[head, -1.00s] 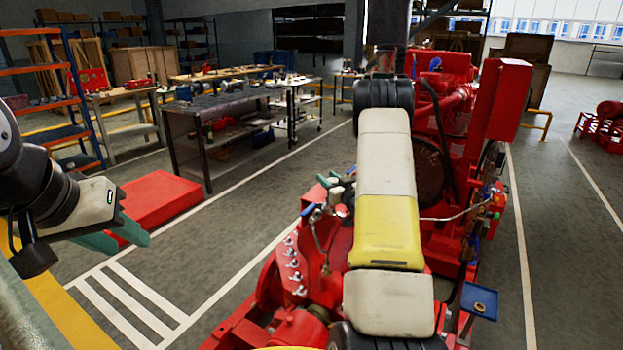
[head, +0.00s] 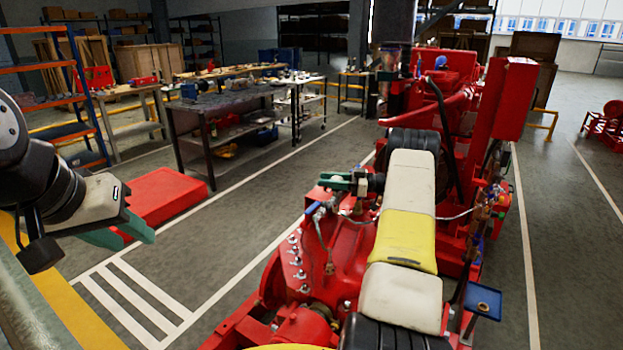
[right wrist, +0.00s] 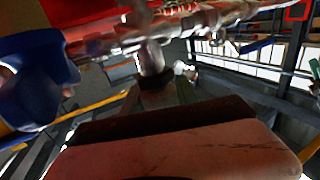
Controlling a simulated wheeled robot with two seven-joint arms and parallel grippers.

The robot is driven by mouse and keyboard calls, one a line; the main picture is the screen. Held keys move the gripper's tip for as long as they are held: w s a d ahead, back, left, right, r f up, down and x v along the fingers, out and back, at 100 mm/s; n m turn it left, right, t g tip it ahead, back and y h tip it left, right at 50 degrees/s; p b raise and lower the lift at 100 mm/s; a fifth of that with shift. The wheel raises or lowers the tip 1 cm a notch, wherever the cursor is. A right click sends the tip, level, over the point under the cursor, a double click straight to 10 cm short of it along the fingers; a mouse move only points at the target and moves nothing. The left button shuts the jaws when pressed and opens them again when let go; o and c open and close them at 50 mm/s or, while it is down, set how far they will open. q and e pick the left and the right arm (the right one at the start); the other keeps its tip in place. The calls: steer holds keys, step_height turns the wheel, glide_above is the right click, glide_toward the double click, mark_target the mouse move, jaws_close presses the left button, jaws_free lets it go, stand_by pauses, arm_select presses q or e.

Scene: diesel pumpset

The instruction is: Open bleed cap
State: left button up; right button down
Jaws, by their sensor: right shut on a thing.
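The red diesel pumpset (head: 330,245) fills the middle and right of the head view. My right gripper (head: 336,181), with green fingers, reaches leftwards from my pale and yellow arm to the top of the pump. It is shut on a small, pale metal part there, apparently the bleed cap (right wrist: 150,58), which shows blurred in the right wrist view at the finger ends. A blue handle (head: 312,208) lies just below the gripper. The fingers partly hide the cap. My left gripper (head: 140,226) hangs at the left, empty, its green fingers apart.
Metal pipework (right wrist: 200,22) and a large blue handle (right wrist: 38,92) are close to the right gripper. A red block (head: 165,200) lies on the floor. A workbench (head: 225,120) stands behind.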

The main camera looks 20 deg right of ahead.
steer(key=shift+s+a+n+g+y, duration=0.15)
steer(key=shift+n+g+y, duration=0.15)
steer(key=shift+n+g, duration=0.4)
steer(key=shift+s+d+n+g+y, duration=0.1)
steer(key=shift+n+g+y, duration=0.3)
steer(key=shift+g, duration=0.55)
steer(key=shift+s+a+n+g+y, duration=0.1)
steer(key=shift+s+n+g+y, duration=0.1)
steer(key=shift+n+g, duration=0.55)
steer(key=shift+s+r+n+g, duration=0.1)
steer(key=shift+n+g, duration=0.35)
steer(key=shift+g, duration=0.65)
steer(key=c, duration=0.9)
jaws_free()
steer(key=s+a+r, duration=0.1)
steer(key=s+a, duration=0.1)
steer(key=s, duration=0.3)
steer(key=s+a+r, duration=0.2)
steer(key=s, duration=0.2)
steer(key=s+a+r, duration=0.2)
steer(key=s, duration=0.3)
steer(key=shift+s+a, duration=0.3)
